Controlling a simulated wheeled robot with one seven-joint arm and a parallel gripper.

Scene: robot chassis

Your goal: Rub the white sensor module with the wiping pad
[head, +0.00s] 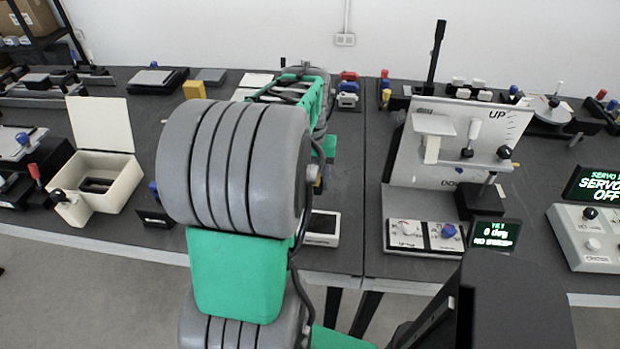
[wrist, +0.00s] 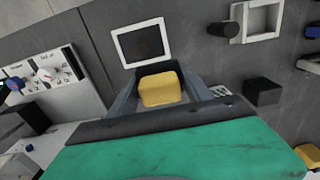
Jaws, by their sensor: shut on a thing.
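My gripper (wrist: 160,80) is shut on a yellow block, which looks like the wiping pad (wrist: 161,92), in the wrist view. Just beyond the pad lies a flat white-framed unit with a dark screen (wrist: 118,42); it also shows in the head view (head: 322,240), partly behind my arm. A small white open-framed piece (wrist: 237,12) lies farther right in the wrist view. I cannot tell which of these white things is the sensor module. The pad appears apart from both. In the head view my arm hides the gripper and the pad.
A black block (wrist: 263,92) stands right of my gripper. A white panel with knobs (wrist: 60,80) is on the left in the wrist view. In the head view, an open cream box (head: 118,185) stands left, and an upright white panel marked UP (head: 405,165) stands right.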

